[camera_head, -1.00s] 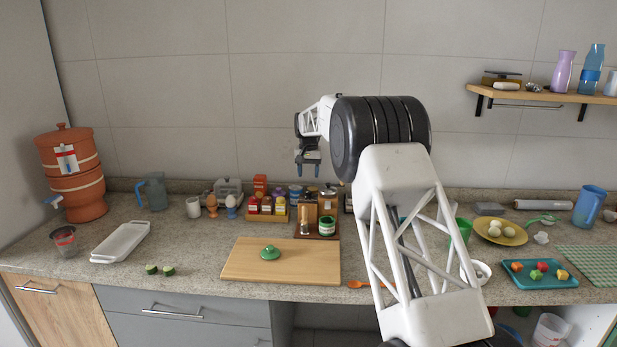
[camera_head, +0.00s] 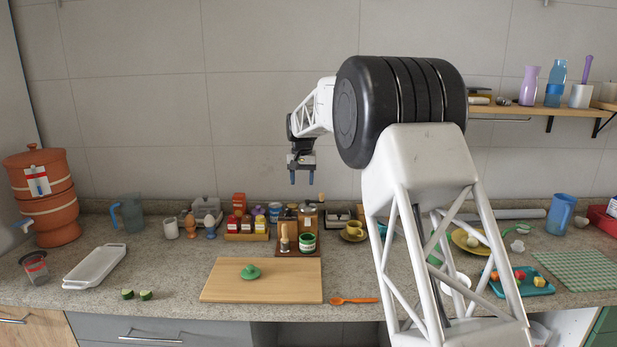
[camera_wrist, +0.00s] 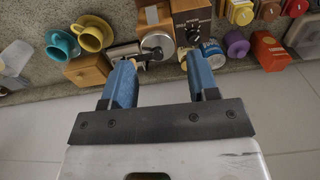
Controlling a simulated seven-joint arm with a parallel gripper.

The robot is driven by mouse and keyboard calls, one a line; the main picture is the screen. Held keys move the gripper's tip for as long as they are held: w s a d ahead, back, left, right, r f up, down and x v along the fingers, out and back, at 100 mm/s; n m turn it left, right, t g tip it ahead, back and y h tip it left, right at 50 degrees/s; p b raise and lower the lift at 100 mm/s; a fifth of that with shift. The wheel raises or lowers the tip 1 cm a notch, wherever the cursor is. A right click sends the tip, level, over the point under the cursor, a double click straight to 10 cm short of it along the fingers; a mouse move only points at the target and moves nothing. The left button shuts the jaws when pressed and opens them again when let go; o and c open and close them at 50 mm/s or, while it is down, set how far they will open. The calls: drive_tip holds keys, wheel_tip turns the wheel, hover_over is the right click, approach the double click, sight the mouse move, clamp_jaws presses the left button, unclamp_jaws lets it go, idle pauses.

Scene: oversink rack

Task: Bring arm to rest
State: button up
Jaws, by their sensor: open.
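My gripper (camera_head: 302,178) hangs in the air above the counter, in front of the tiled wall, with its fingers pointing down. It is empty. In the wrist view its two blue fingers (camera_wrist: 163,80) are apart with nothing between them. Below it on the counter (camera_head: 180,280) stands the group of jars and boxes at the back. My white arm runs from the lower right up to a black joint and hides part of the counter behind it.
A wooden board (camera_head: 215,288) with a green lid (camera_head: 250,272) lies in front. Spice jars (camera_head: 246,224), a yellow cup (camera_head: 354,229) and a green-labelled jar (camera_head: 307,242) stand behind it. A wall shelf (camera_head: 545,110) holds bottles at right. The air around my gripper is clear.

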drive_tip(key=s+d+r, duration=0.3)
drive_tip(key=s+d, duration=0.2)
drive_tip(key=s, duration=0.6)
drive_tip(key=s+d+r+t, duration=0.1)
drive_tip(key=s+d+r, duration=0.3)
drive_tip(key=s, duration=0.8)
drive_tip(key=s+d+r, duration=0.3)
drive_tip(key=s+d, duration=0.2)
drive_tip(key=s, duration=0.6)
drive_tip(key=s+d+f, duration=0.2)
drive_tip(key=s+f, duration=0.2)
drive_tip(key=s, duration=0.7)
drive_tip(key=s+d+f, duration=0.2)
drive_tip(key=s+f, duration=0.2)
drive_tip(key=s, duration=0.8)
drive_tip(key=s+d+f+t, duration=0.1)
drive_tip(key=s+f, duration=0.3)
drive_tip(key=s, duration=0.7)
drive_tip(key=shift+s+d, duration=0.35)
drive_tip(key=shift+d, duration=0.55)
